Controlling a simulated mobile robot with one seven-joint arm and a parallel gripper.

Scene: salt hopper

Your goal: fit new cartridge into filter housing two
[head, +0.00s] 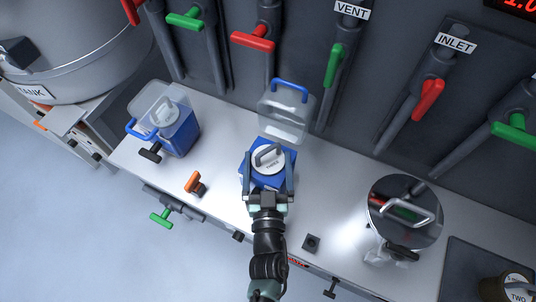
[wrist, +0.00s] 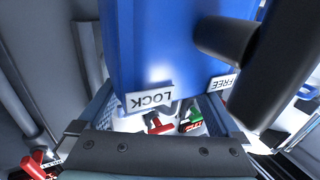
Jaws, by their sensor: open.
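A blue box-shaped housing (head: 254,182) stands mid-bench with its clear lid (head: 285,118) swung back. A white round top with a grey handle (head: 268,158) sits in it; its small label seems to read THREE. My gripper (head: 267,172) is open, its fingers either side of this housing in the head view; I cannot tell if they touch. In the wrist view the blue wall (wrist: 165,45) carries LOCK and FREE labels and a black lever (wrist: 250,55). A cartridge marked TWO (head: 517,294) is at the lower right, partly cut off by the frame.
Another blue housing (head: 181,137) with an open clear lid and white top stands left. A shiny round lidded vessel (head: 405,212) stands right, near a dark mat (head: 465,262). An orange-handled knob (head: 195,183) is on the bench. Red and green valve handles line the back wall.

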